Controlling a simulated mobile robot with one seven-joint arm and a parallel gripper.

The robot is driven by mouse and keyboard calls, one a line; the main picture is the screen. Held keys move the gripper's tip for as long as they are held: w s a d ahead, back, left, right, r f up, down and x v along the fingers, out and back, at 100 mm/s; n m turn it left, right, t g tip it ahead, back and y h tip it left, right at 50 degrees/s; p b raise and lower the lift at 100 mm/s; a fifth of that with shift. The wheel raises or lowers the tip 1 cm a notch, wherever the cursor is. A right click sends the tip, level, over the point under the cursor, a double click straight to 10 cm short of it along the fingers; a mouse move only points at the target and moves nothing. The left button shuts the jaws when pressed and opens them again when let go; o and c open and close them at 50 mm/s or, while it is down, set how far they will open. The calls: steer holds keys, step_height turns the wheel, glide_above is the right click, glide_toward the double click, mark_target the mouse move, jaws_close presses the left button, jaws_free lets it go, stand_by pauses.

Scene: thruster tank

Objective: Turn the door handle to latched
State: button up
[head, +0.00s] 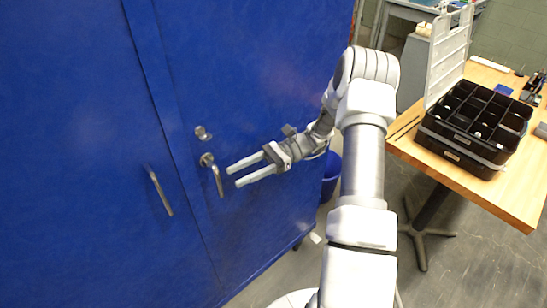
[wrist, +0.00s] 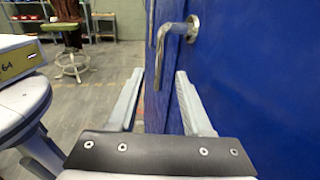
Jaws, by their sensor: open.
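The door handle (head: 213,174) is a silver lever on the right door of a blue cabinet (head: 255,70). In the head view the lever hangs down from its round base, slightly tilted. My gripper (head: 233,176) is open and empty, its two fingers pointing left toward the lever, a little to its right and apart from it. In the wrist view the handle (wrist: 165,40) is ahead and above my open fingers (wrist: 155,100), its lever hanging down over the gap between them. The latch state inside the door is hidden.
A lock (head: 203,133) sits above the handle, and a fixed bar handle (head: 158,191) is on the left door. A wooden table (head: 410,140) with a black organizer box (head: 470,130) stands at right. A blue bin (head: 331,175) is on the floor beside the cabinet.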

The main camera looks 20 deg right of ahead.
steer(key=w+d+b, duration=0.1)
steer(key=d, duration=1.2)
steer(key=shift+w+d+r, duration=0.15)
steer(key=shift+w+r, duration=0.15)
steer(key=shift+r, duration=0.05)
steer(key=s+a+r+n+g+h, duration=0.1)
steer(key=s+a+r+n+h, duration=0.5)
steer(key=a+r+h, duration=0.4)
steer(key=s+a+r+n+t+h, duration=0.2)
steer(key=s+r+n+t+h, duration=0.1)
steer(key=s, duration=0.4)
steer(key=s+a+r+n+t+h, duration=0.2)
steer(key=s+r+n+t+h, duration=0.2)
steer(key=s+n, duration=0.3)
steer(key=shift+s+r+n+t, duration=0.15)
steer(key=shift+s+n+t, duration=0.3)
steer(key=shift+t, duration=0.45)
steer(key=shift+c, duration=0.3)
